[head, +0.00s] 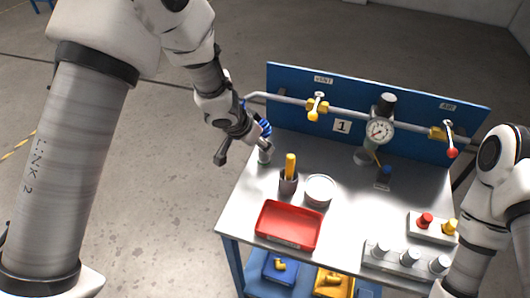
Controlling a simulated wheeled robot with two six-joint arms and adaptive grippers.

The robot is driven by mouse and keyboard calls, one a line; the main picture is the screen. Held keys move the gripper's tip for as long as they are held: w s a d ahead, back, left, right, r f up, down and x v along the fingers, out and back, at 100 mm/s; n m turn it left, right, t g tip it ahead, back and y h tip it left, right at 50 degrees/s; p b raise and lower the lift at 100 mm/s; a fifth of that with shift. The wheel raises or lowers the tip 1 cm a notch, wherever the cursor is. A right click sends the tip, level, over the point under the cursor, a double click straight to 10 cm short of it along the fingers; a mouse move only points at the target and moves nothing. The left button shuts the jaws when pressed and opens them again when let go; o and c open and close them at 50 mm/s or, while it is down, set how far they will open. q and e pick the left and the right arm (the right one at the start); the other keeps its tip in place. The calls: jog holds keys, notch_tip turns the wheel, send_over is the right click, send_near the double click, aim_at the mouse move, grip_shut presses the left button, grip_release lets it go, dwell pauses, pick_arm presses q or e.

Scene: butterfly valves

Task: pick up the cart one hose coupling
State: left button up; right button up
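The cart (340,232) has a grey metal top and a blue back panel with a label "1" (342,126). A blue coiled hose (264,125) shows at the left end of the panel, partly behind my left gripper. A small grey-green cylinder (265,153) stands below it near the cart's left edge; it may be the hose coupling, but I cannot tell. My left gripper (240,150) is at this corner, its fingers spread apart, one toward the cylinder and one out over the floor. I see nothing clearly held. My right gripper is out of view.
A dark cup with a yellow tool (290,168), a white round dish (320,189) and a red tray (290,225) stand nearby. A pipe with yellow valves and a gauge (379,131) crosses the panel. Grey-knobbed and red-yellow blocks (425,222) are at the right.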

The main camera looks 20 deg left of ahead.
pick_arm(q)
jog(key=x, duration=0.4)
jog(key=shift+w+d+f, duration=0.1)
jog(key=shift+w+d, duration=0.15)
jog(key=shift+w, duration=0.05)
jog(key=shift+s+a, duration=0.1)
jog(key=shift+s, duration=0.1)
jog(key=shift+c, duration=0.3)
jog(key=shift+s+r, duration=0.1)
jog(key=shift+r, duration=0.15)
jog(key=c, duration=1.1)
